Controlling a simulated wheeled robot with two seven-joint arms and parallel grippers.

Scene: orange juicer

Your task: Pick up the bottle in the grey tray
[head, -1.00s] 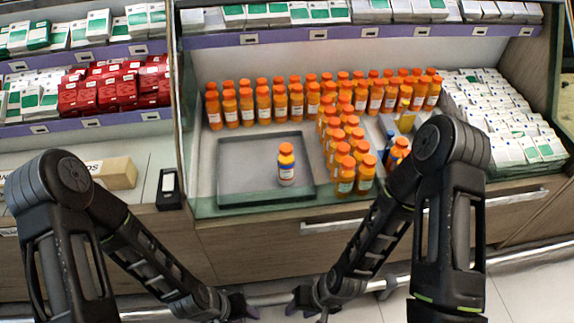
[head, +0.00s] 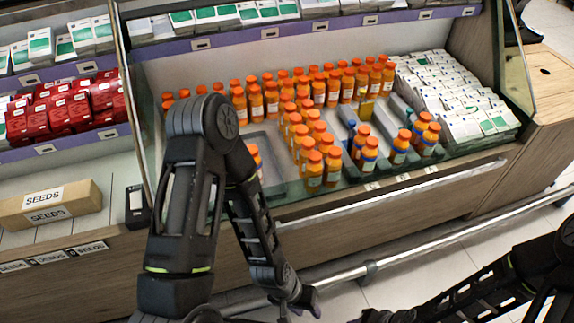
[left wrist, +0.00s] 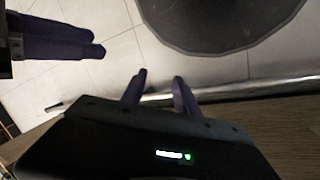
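The grey tray (head: 272,142) is on the counter in the head view, partly covered by my left arm. In it stands an orange bottle (head: 255,158) with an orange cap, mostly hidden behind that arm. My left gripper (head: 300,306) hangs low in front of the counter, below and apart from the bottle. In the left wrist view, its two purple fingers (left wrist: 159,88) stand apart with nothing between them. My right gripper (head: 368,318) is at the bottom edge of the head view, barely visible. Purple fingers of another gripper also show at the left of the left wrist view.
Several orange bottles (head: 312,170) stand in rows behind and right of the tray. White boxes (head: 455,95) fill the right side. A SEEDS box (head: 50,203) is at the left. A metal rail (head: 410,255) runs along the counter front.

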